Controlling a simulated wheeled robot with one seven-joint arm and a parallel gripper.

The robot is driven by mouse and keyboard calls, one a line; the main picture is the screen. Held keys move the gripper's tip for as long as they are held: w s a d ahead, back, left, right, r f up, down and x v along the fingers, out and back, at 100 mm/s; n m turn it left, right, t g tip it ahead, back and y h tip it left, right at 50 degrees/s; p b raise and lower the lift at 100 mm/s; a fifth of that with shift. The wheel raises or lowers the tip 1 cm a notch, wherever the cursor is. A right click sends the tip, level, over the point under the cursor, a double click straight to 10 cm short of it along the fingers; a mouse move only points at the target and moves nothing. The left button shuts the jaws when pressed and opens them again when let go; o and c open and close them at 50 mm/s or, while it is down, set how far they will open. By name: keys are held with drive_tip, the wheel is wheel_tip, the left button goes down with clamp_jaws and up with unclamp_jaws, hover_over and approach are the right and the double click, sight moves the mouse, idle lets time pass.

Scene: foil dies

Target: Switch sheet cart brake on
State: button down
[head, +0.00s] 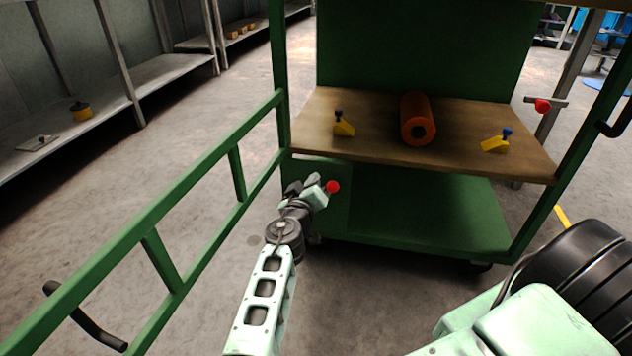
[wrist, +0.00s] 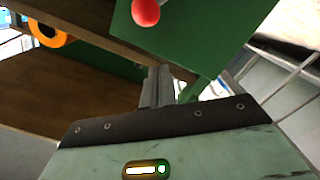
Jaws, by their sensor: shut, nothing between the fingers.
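The sheet cart (head: 413,218) is a green frame with a wooden shelf, and it fills the middle of the head view. A red ball knob (head: 333,187), seemingly the brake handle, shows at the cart's lower left front. In the wrist view the red knob (wrist: 145,12) is at the top edge, on a short light rod in front of a green panel. My gripper (head: 318,187) is just left of the knob in the head view. In the wrist view its fingers (wrist: 160,82) are together and empty, below the knob with a visible gap.
An orange roll (head: 418,120) lies on the wooden shelf between two yellow blocks (head: 344,128) (head: 495,145). A green rail (head: 190,225) runs along the left. Another red knob (head: 542,106) is at the right. Grey floor (head: 225,290) is open between rail and arm.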

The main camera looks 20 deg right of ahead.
drive_tip(key=p+v, duration=0.2)
drive_tip(key=v, duration=0.6)
drive_tip(key=shift+s, duration=0.1)
